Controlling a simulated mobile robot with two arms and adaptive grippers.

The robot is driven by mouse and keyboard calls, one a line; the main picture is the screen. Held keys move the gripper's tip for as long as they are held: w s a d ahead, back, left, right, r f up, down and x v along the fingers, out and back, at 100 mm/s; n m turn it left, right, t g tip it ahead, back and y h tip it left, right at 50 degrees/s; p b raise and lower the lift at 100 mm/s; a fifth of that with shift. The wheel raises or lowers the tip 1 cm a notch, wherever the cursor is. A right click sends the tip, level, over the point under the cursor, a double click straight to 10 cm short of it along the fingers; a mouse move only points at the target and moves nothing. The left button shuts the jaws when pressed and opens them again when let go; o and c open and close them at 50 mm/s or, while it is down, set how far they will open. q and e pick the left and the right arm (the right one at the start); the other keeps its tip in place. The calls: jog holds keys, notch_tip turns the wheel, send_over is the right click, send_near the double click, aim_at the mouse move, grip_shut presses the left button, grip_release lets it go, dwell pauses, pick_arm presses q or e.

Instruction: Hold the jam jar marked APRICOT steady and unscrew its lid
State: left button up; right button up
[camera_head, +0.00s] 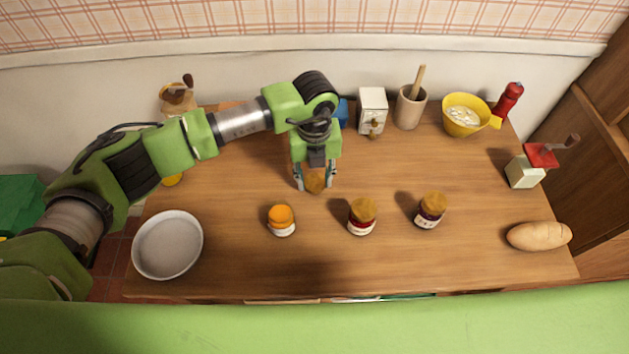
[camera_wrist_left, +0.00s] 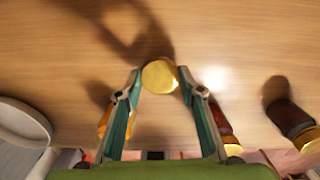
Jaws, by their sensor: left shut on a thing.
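A small jar with an orange top (camera_head: 281,218) and a pale label stands upright at the front left of the table; it looks lidless, with orange jam showing. Its label is too small to read. My left gripper (camera_head: 315,184) is behind and right of it, apart from it, shut on a round gold-brown lid (camera_head: 315,181). In the left wrist view the gold lid (camera_wrist_left: 160,76) sits between both fingertips, and the orange jar (camera_wrist_left: 104,120) is partly hidden behind one finger. My right gripper is not in view.
A red jam jar (camera_head: 361,222) and a dark jam jar (camera_head: 429,215), both with gold-brown lids, stand to the right. A white bowl (camera_head: 167,244) is at left, bread (camera_head: 539,236) at right. A yellow bowl (camera_head: 464,127) and utensil pot (camera_head: 410,108) stand at the back.

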pick_arm(q)
notch_tip(320, 180, down, 2)
jog(key=shift+s+f, duration=0.1)
jog(key=shift+f, duration=0.1)
jog(key=shift+f, duration=0.2)
jog(key=o, duration=1.2)
jog(key=shift+r, duration=0.1)
